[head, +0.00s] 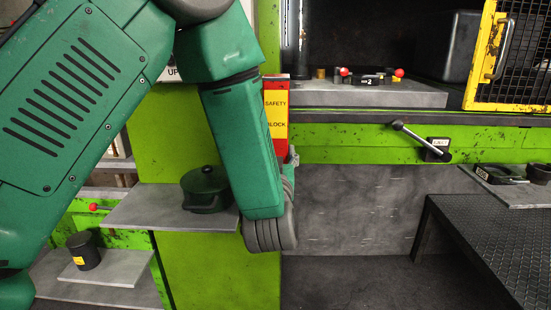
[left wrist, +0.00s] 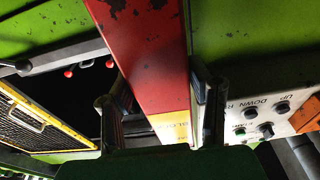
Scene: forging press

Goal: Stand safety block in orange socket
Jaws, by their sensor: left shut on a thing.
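The safety block (head: 276,104) is a tall red bar with a yellow "SAFETY BLOCK" label. It stands roughly upright behind my left forearm in the head view, which hides part of it. In the left wrist view the red block (left wrist: 150,58) runs between the two dark fingers of my left gripper (left wrist: 160,103), which is shut on it. In the head view only a small part of the left gripper (head: 291,160) shows beside my forearm. I cannot make out the orange socket for certain in either view. My right gripper is not in view.
A grey die plate (head: 375,94) with red-knobbed parts lies on the press bed. A yellow mesh guard (head: 515,60) is at right, above a lever (head: 420,138). A dark lidded pot (head: 206,190) sits on a shelf at left. A dark table (head: 490,235) stands at lower right.

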